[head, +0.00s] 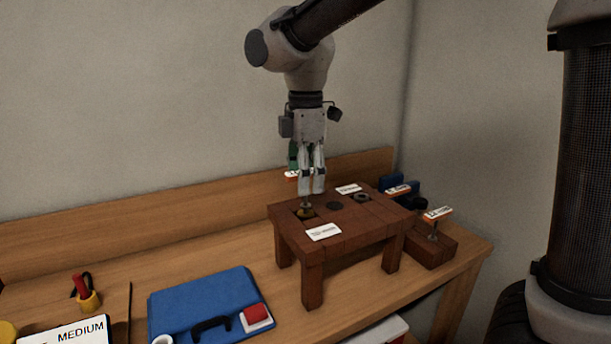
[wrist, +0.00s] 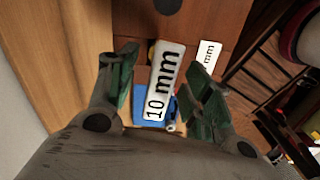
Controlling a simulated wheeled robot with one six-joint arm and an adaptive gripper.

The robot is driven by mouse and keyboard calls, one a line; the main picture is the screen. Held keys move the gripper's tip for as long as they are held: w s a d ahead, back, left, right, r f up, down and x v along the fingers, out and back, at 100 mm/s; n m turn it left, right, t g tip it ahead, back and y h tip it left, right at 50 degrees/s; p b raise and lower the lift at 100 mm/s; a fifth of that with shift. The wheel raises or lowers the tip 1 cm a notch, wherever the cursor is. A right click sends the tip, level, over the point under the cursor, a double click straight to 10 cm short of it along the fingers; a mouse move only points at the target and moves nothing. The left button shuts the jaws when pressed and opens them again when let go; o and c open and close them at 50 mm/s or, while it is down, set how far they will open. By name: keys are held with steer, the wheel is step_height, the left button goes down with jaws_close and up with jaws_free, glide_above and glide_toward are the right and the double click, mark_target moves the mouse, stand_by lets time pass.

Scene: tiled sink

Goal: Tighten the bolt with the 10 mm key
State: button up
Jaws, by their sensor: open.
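The 10 mm key has a white label (wrist: 165,82) facing up in the wrist view. In the head view its white and orange handle (head: 291,174) shows partly behind the fingers. Its thin stem points down to a brass-coloured bolt (head: 305,212) in the left opening of the brown wooden stand (head: 355,228); whether it is fully seated I cannot tell. My gripper (head: 312,190) points down over the bolt. In the wrist view my gripper (wrist: 160,92) is open, with a finger on either side of the label. The fingers look apart from the handle.
Two other labelled keys (head: 398,190) (head: 437,213) stand at the right. The wall is close behind.

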stand_by(0.3)
steer(key=shift+r, duration=3.5)
